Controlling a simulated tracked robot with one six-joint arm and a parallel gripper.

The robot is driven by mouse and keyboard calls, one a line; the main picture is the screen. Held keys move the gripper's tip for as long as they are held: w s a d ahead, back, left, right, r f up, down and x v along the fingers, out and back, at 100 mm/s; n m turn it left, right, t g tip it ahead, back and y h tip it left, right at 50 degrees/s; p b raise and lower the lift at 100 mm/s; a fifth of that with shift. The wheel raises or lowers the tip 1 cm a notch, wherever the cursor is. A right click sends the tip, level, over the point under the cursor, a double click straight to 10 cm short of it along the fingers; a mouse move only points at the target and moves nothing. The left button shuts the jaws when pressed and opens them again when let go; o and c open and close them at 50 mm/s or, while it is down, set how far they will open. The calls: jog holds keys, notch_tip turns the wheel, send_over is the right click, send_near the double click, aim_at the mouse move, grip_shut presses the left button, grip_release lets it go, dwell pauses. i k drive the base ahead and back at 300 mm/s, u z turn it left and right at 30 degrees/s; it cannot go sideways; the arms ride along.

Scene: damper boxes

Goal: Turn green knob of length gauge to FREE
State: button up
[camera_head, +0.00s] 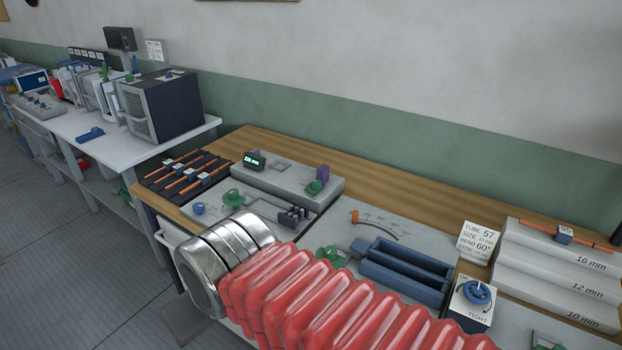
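A grey block with a small green-lit display (255,160) stands on the wooden bench; it looks like the length gauge (285,178). A green knob (315,187) sits at its right end, beside a small purple block (323,172). Its setting marks are too small to read. Another green knob (233,197) is on the grey plate in front, and a third green part (330,257) shows behind my red bellows arm. My arm's metal collar and red bellows fill the lower middle. My gripper's fingers do not show.
Black racks with orange rods (188,175) lie left of the gauge. A blue slotted block (405,270), a blue knob (478,292) by "TIGHT", a "TUBE 57" card (478,243) and stepped grey blocks (560,265) lie right. A white side table (120,150) stands at left.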

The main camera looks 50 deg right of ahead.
aim_at(316, 185)
jog(key=i, duration=0.95)
